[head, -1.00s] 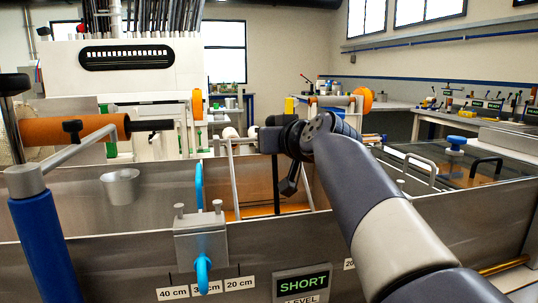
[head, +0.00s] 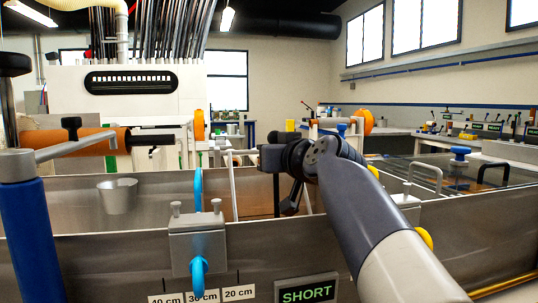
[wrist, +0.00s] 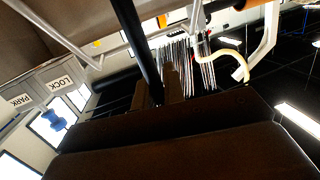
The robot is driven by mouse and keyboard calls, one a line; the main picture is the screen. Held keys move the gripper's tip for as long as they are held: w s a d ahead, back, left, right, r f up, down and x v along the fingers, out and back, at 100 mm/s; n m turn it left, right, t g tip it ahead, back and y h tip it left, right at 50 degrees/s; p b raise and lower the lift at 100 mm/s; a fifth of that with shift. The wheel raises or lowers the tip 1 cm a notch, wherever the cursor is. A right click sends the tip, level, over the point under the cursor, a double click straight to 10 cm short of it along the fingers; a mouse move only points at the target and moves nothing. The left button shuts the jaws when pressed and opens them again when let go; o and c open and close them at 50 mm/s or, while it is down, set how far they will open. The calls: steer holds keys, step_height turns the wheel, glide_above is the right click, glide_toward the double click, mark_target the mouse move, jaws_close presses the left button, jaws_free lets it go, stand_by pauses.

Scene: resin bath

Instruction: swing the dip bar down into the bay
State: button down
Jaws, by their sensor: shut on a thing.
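My gripper (head: 272,160) is above the open steel tank (head: 146,240), near the middle of the head view. In the wrist view its fingers (wrist: 158,92) are shut on a slim dark bar (wrist: 142,45), which I take for the dip bar. The dark bar (head: 276,197) also shows in the head view, hanging roughly upright below my gripper. Its lower end is hidden behind the tank's front wall. Pale grey rods (head: 233,188) stand just left of it. The floor of the bay is hidden.
A steel block with a blue hook (head: 197,245) sits on the front wall, near length labels and a SHORT sign (head: 307,293). A blue post (head: 34,235) and grey cup (head: 117,195) are left. LOCK (wrist: 61,82) and PARK (wrist: 20,101) plates show in the wrist view.

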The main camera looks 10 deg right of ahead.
steer(key=c, duration=1.5)
jaws_free()
step_height(320, 180, up, 10)
steer(key=p, duration=0.5)
